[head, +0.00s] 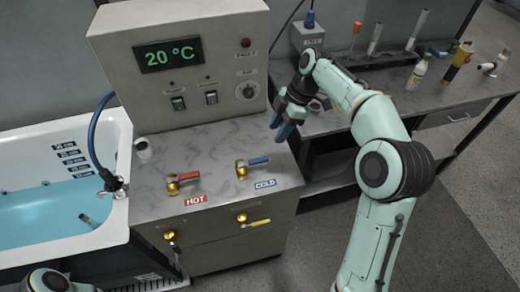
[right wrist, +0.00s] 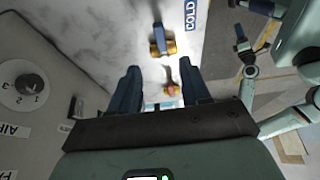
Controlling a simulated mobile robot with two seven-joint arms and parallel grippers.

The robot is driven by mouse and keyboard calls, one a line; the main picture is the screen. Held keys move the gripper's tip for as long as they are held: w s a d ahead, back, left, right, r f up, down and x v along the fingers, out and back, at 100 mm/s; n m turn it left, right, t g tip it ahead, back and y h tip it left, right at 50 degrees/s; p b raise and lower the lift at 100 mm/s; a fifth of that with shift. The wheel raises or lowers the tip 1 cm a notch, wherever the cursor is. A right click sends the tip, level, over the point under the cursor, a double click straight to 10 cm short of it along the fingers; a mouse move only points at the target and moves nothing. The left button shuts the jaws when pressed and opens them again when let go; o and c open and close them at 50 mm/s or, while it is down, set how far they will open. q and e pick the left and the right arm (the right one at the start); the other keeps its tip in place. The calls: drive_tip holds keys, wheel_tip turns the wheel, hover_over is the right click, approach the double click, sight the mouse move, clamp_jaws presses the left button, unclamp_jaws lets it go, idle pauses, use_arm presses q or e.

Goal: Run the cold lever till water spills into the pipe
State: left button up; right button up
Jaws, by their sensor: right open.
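The cold lever (head: 252,166) is a blue handle on a brass valve on the grey counter, above the COLD label (head: 265,184). It also shows in the right wrist view (right wrist: 157,38), beyond the fingertips. The red hot lever (head: 184,177) is to its left. My right gripper (head: 283,125) is open and empty, up and right of the cold lever, apart from it. The bathtub (head: 118,236) holds blue water, with a grey pipe-like piece (head: 92,221) at its right side. Part of my left arm shows at the lower left; its jaws are not clear.
A control box (head: 185,60) reading 20 °C stands behind the levers. A blue hose (head: 93,130) arches down to the tub's rim fitting. A yellow-handled valve (head: 257,223) is on the front. Bottles stand on the right bench.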

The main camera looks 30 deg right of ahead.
sight(261, 159)
drive_tip(key=b+x, duration=0.1)
drive_tip(key=x, duration=0.9)
drive_tip(key=shift+a, duration=0.15)
drive_tip(key=shift+x, duration=0.85)
use_arm(q)
drive_tip(key=shift+s+f, duration=0.65)
drive_tip(key=shift+f, duration=0.3)
use_arm(e)
clamp_jaws()
